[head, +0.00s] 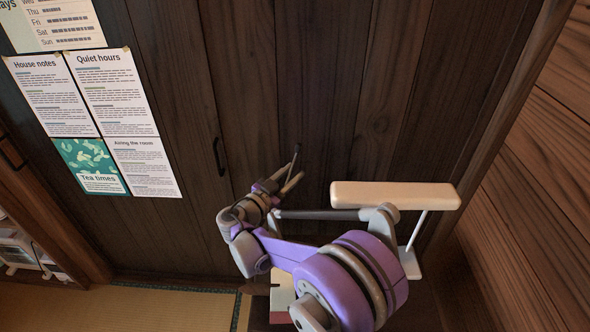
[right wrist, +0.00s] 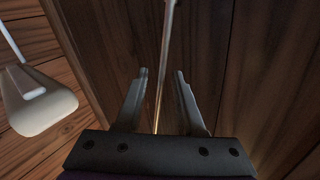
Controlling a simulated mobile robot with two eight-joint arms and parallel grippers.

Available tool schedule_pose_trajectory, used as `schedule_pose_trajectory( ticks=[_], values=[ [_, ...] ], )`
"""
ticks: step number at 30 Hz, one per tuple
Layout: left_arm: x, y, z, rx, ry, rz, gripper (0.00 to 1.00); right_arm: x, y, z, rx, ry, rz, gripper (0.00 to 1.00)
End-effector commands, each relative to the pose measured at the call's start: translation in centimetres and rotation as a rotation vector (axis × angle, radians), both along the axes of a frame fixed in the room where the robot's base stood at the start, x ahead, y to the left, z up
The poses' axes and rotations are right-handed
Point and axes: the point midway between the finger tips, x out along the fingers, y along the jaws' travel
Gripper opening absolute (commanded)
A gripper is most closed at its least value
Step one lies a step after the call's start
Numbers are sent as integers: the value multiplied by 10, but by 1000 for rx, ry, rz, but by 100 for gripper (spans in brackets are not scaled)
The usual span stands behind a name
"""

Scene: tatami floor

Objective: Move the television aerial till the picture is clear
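A thin metal rod, which looks like the aerial (right wrist: 161,92), runs up between the fingers of my right gripper (right wrist: 161,73) in the right wrist view. The two fingers stand apart, with a gap on each side of the rod. In the head view my right gripper (head: 296,173) is in front of the dark wooden doors, and a short dark tip of the rod (head: 297,150) shows at its fingers. The rod's base is hidden. I see no television screen or picture in either view. My left gripper is not in view.
A cream bar-shaped object on a thin white stem (head: 395,195) stands close behind my right arm; it also shows in the right wrist view (right wrist: 38,103). A dark door with a handle (head: 219,157) and pinned notices (head: 112,92) is behind. Tatami (head: 120,310) is clear at lower left.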

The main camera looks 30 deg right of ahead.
Motion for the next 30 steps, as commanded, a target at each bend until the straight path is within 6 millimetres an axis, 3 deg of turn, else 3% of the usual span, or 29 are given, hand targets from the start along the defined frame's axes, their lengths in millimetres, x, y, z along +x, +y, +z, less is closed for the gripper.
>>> schedule_pose_trajectory(
  ticks=[5, 14, 21, 30],
  values=[
    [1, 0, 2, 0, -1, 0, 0, 6, -15, 0, 0, 0, -1, 38],
    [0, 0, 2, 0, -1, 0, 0, 7, -17, 0, 1, 0, 0, 38],
    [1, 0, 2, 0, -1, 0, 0, 7, -17, 0, 0, 1, 0, 0],
    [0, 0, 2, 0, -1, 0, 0, 7, -16, 0, 0, 1, 0, 0]
  ],
)
